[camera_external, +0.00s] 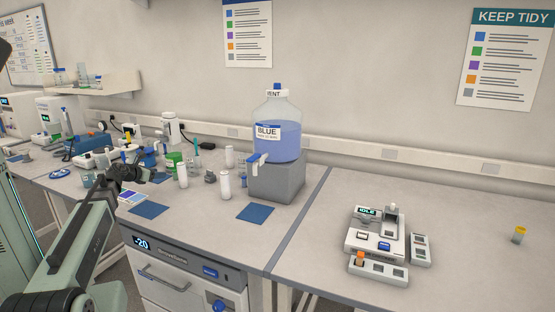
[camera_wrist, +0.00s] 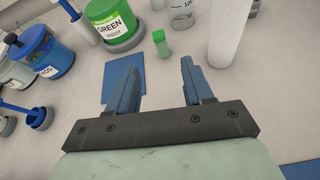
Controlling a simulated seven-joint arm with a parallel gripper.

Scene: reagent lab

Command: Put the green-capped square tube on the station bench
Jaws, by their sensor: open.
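The green-capped square tube (camera_wrist: 160,42) stands on the bench in the wrist view, just beyond the space between my fingertips. Its cap is bright green and its body pale green. My gripper (camera_wrist: 160,69) is open and empty, with the tube ahead of it and not between the fingers. In the external view my gripper (camera_external: 142,173) is over the left bench, and I cannot pick out the tube there. The station bench, which I take to be the right-hand bench (camera_external: 465,225), carries a white device (camera_external: 376,236) reading IDLE.
A green-labelled water container (camera_wrist: 115,22) stands left of the tube, and a tall white cylinder (camera_wrist: 229,30) right of it. A blue mat (camera_wrist: 124,78) lies near my left finger.

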